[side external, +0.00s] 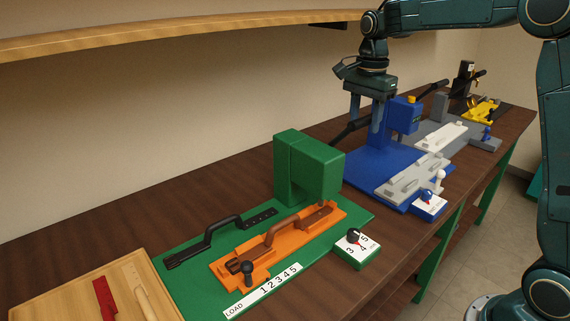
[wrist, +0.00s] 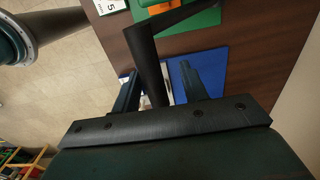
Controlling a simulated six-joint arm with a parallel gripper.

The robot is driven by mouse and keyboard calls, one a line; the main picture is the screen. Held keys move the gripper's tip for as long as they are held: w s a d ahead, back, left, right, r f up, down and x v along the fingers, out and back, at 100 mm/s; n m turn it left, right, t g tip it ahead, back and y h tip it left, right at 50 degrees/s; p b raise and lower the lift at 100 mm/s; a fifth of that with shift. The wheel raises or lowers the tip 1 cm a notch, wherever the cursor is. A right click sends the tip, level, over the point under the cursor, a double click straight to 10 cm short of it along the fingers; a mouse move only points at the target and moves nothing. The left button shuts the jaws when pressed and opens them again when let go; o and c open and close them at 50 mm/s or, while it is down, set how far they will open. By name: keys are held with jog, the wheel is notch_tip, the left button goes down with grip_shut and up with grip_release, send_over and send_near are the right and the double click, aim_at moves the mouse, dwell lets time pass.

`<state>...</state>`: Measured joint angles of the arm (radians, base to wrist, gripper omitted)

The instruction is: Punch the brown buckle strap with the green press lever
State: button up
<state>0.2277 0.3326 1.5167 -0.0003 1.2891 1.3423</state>
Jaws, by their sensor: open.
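The brown buckle strap (side external: 285,227) lies in the orange carriage (side external: 232,270), its right end by the head of the green press (side external: 305,165). A black lever (side external: 346,132) rises to the right from behind the press head. My gripper (side external: 364,130) is open and points down at the lever's outer end. In the wrist view, the thick black grip of the lever (wrist: 150,62) runs between the two fingers of my gripper (wrist: 161,72). Free space shows beside it, so I do not see it clamped. The lever's thinner arm leads toward the green base (wrist: 205,18).
A blue press (side external: 400,115) stands close to my gripper. Grey and yellow stations stand farther back. A black strap (side external: 215,238) lies on the green base. A dial (side external: 353,238) sits at the front. A wooden tray (side external: 75,295) is at left, and a shelf (side external: 180,30) hangs above.

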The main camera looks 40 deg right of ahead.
jog(key=shift+r, duration=2.9)
jog(key=shift+s, duration=0.1)
jog(key=shift+s+a+r, duration=0.2)
jog(key=shift+s, duration=0.1)
jog(key=s+a+f+n+t, duration=0.2)
jog(key=s+a+n, duration=0.1)
jog(key=s+n, duration=0.3)
jog(key=s+a+f+n+t, duration=0.1)
jog(key=s+a+n, duration=0.2)
jog(key=s+n, duration=0.3)
jog(key=s+a+f+n+t, duration=0.2)
jog(key=s+a+n, duration=0.2)
jog(key=s, duration=1)
jog(key=shift+f+n+t, duration=0.3)
jog(key=shift+f+n, duration=0.05)
jog(key=shift+n, duration=0.65)
